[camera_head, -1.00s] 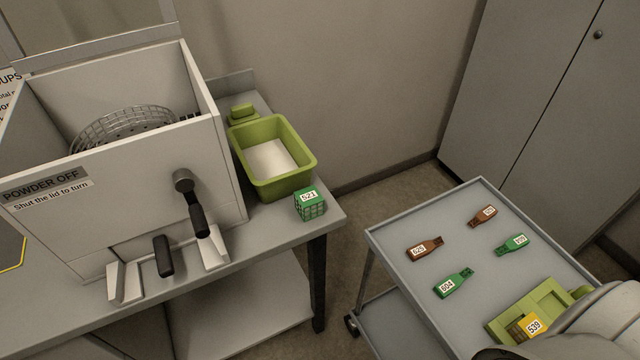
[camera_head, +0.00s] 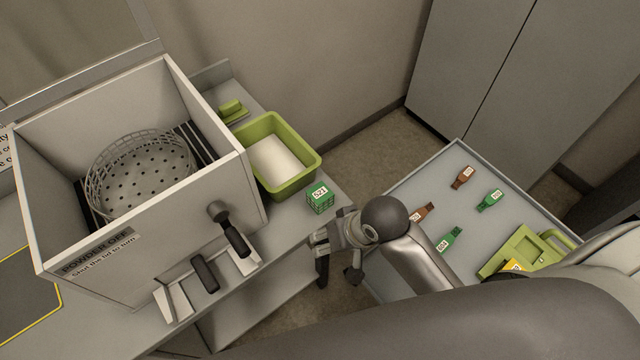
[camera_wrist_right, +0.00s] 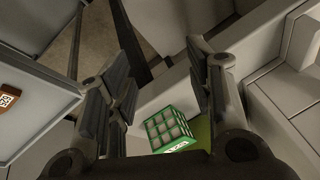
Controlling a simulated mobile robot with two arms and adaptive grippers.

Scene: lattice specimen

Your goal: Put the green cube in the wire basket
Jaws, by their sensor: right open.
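The green cube (camera_head: 320,200), with a white label on top and a lattice pattern on its sides, sits near the right end of the bench. The wire basket (camera_head: 138,168) is a round metal mesh basket with a perforated floor, inside the open grey box (camera_head: 150,255) at left. My right gripper (camera_head: 336,250) is open and empty, just right of and nearer than the cube. In the right wrist view, the cube (camera_wrist_right: 172,130) shows low between the open fingers (camera_wrist_right: 162,88), apart from them. My left gripper is out of view.
A green tub (camera_head: 290,185) with a white floor stands behind the cube. Black handles (camera_head: 235,238) stick out from the box front. A grey trolley (camera_head: 400,205) at right carries several brown and green labelled pieces and a green tray (camera_head: 520,252).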

